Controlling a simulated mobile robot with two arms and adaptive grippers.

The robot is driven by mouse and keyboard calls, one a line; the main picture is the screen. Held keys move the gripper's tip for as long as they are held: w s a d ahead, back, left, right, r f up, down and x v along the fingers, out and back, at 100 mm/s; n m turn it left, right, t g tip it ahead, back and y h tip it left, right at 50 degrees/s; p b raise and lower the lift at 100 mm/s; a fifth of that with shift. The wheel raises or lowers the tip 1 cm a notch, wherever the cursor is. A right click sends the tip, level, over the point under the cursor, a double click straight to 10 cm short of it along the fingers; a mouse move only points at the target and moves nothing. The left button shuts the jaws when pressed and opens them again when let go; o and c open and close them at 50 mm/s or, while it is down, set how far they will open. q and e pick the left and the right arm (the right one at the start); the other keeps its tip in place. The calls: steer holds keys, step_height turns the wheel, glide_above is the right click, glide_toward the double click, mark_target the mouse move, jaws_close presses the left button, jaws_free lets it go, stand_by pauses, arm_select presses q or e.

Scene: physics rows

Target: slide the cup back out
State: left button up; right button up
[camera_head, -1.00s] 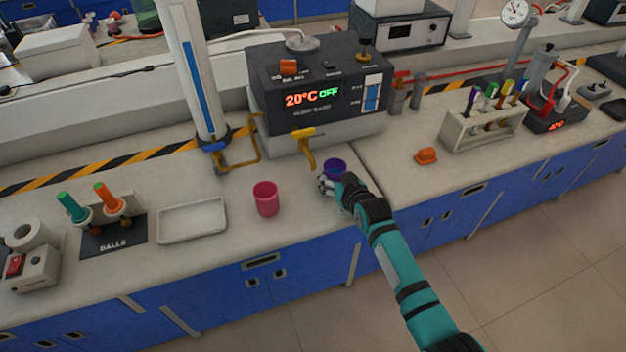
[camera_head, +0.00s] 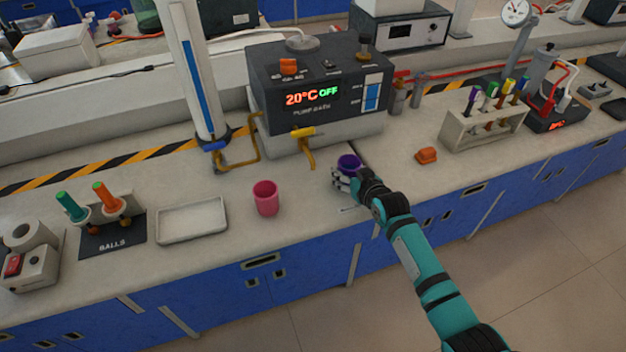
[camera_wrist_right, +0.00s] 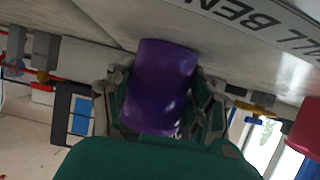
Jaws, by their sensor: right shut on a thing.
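The purple cup (camera_head: 349,161) stands upright on the bench, to the right of the yellow-handled spout (camera_head: 307,148) of the bath unit. My right gripper (camera_head: 347,177) is shut on it from the front right. In the right wrist view the purple cup (camera_wrist_right: 160,88) fills the space between the fingers of my right gripper (camera_wrist_right: 162,95). A pink cup (camera_head: 266,198) stands upright and apart, to the left. My left gripper is not in view.
The bath unit (camera_head: 318,95) reads 20°C OFF behind the cups. A white tray (camera_head: 192,220) lies left of the pink cup. An orange object (camera_head: 427,155) and a tube rack (camera_head: 484,128) are to the right. The bench between the cups is mostly clear.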

steer(key=shift+w+d, duration=0.25)
steer(key=shift+d, duration=0.65)
steer(key=o, duration=0.9)
steer(key=shift+c, duration=0.2)
